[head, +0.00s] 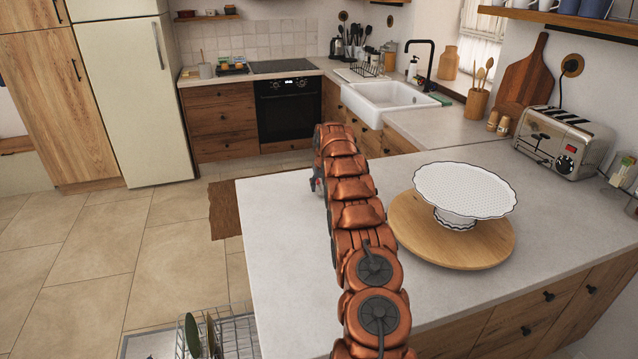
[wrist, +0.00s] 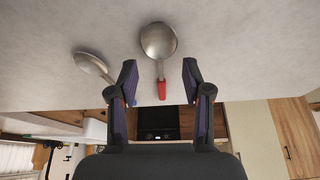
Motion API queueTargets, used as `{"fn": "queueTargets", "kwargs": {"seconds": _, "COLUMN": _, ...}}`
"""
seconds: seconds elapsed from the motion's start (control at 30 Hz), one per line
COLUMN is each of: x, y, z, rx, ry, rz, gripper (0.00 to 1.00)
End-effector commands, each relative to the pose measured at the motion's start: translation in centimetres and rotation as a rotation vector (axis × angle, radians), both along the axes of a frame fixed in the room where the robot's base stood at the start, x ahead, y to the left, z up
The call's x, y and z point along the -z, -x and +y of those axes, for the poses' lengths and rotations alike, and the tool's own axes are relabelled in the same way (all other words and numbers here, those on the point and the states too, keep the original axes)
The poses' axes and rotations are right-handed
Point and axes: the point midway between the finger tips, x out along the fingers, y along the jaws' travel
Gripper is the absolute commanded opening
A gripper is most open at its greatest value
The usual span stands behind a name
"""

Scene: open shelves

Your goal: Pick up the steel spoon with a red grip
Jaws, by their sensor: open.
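The steel spoon with a red grip (wrist: 158,42) lies on the pale countertop in the wrist view. Its round bowl points toward the top of the picture and its short red grip toward the bottom. My gripper (wrist: 159,66) is open, with one finger on each side of the spoon's handle and a gap on both sides. I cannot tell how far the fingertips are from the counter. In the head view my arm hides most of the gripper and the spoon.
A second steel spoon (wrist: 92,66) lies just left, close to the left finger, its grip end partly hidden. In the head view, a white cake stand (head: 465,190) on a round wooden board (head: 410,225) stands right of my arm. The counter (head: 275,225) left of it is clear.

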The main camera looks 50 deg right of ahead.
Motion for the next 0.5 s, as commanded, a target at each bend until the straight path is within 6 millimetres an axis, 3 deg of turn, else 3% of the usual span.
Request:
{"fn": "queueTargets", "kwargs": {"seconds": 0.33, "x": 0.65, "y": -0.22, "z": -0.12, "rx": 0.001, "ry": -0.001, "rz": -0.002, "gripper": 0.49}}
{"fn": "queueTargets", "kwargs": {"seconds": 0.5, "x": 0.65, "y": -0.21, "z": -0.11, "rx": 0.001, "ry": -0.001, "rz": -0.001, "gripper": 0.34}}
